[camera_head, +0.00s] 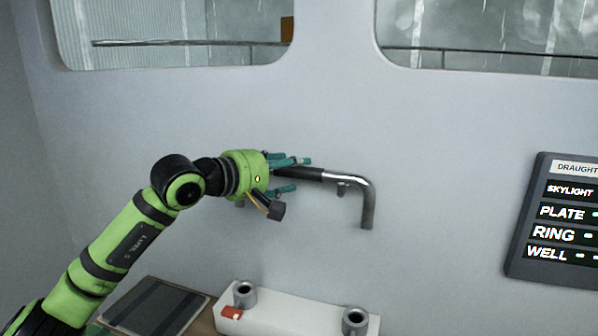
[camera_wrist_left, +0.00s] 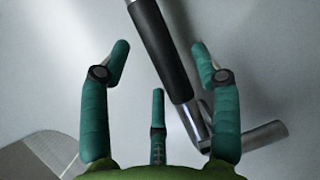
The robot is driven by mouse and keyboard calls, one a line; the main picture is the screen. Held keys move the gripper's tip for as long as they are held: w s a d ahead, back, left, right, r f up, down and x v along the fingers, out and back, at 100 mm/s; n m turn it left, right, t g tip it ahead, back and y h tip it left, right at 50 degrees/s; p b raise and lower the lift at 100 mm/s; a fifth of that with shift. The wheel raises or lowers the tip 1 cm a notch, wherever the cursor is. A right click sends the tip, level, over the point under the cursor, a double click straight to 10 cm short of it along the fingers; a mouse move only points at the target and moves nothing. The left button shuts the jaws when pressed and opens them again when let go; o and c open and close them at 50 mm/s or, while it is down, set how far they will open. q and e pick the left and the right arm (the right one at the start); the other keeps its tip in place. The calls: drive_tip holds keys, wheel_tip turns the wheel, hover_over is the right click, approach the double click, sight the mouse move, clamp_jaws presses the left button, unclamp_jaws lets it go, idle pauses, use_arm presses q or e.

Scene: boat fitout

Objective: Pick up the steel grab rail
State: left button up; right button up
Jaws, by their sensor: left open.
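The steel grab rail (camera_head: 354,182) is at the wall in the head view, with a dark grip section and a shiny bent end pointing down. Its left part is hidden behind my left gripper (camera_head: 294,174). In the left wrist view the rail's dark grip (camera_wrist_left: 162,45) runs between the teal fingers of my left gripper (camera_wrist_left: 168,65), with metal at both ends. The fingers are spread open around the grip; I cannot tell whether any finger touches it. My right gripper is not in view.
Below is a white block (camera_head: 290,314) with two grey cylindrical sockets and a small red piece (camera_head: 231,313). A dark panel (camera_head: 154,306) lies left of it. A dark sign (camera_head: 556,225) is on the wall at right. Windows (camera_head: 170,30) are above.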

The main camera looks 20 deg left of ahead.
use_arm(q)
drive_tip(key=shift+x, duration=1.2)
drive_tip(key=shift+a+f, duration=0.15)
drive_tip(key=shift+s, duration=0.1)
drive_tip(key=shift+c, duration=0.8)
clamp_jaws()
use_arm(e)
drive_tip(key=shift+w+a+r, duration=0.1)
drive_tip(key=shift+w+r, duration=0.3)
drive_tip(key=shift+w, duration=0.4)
